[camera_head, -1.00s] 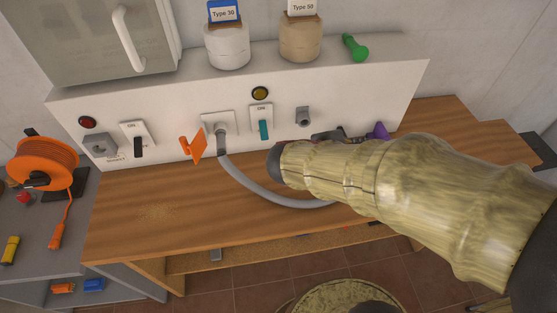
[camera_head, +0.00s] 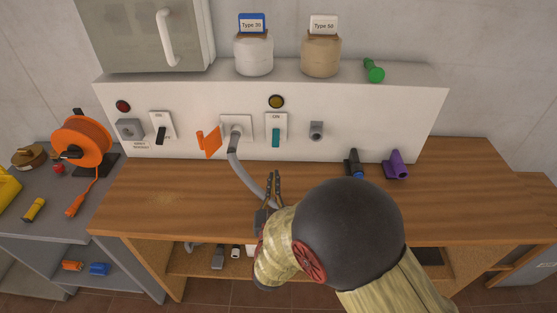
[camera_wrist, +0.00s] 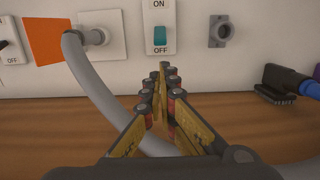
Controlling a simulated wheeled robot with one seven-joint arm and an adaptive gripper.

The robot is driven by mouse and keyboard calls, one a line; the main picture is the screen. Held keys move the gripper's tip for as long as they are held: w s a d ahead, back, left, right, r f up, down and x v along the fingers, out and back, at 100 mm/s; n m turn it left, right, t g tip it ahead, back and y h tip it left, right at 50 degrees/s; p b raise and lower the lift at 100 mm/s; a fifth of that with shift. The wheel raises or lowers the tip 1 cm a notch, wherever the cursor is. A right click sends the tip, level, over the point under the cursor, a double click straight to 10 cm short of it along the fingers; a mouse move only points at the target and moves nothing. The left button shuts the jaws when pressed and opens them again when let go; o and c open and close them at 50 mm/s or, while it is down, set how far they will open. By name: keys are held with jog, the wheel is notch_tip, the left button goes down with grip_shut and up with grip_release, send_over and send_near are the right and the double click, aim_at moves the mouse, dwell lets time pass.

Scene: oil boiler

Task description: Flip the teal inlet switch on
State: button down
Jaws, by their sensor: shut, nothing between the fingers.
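The teal inlet switch (camera_head: 276,137) is on a white plate on the front of the white panel. It also shows in the wrist view (camera_wrist: 160,35), where its lever lies low on the plate, near the OFF label and away from the ON label at the top. My gripper (camera_head: 273,174) is shut and empty, its fingertips pointing at the panel just below the switch and apart from it. In the wrist view the shut fingertips (camera_wrist: 162,72) sit under the switch plate, and nothing hides the lever.
A grey hose (camera_head: 244,175) runs from a socket left of the switch down behind my gripper.

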aim_at(276, 138)
jog(key=w+b, duration=0.1)
jog(key=w, duration=0.2)
jog(key=w+b, duration=0.1)
jog(key=w, duration=0.5)
jog(key=shift+d+r+b, duration=0.2)
jog(key=shift+r+b, duration=0.2)
jog(key=shift+w+r, duration=0.15)
jog(key=shift+w, duration=0.4)
jog(key=shift+a+r, duration=0.1)
jog(key=shift+a, duration=0.05)
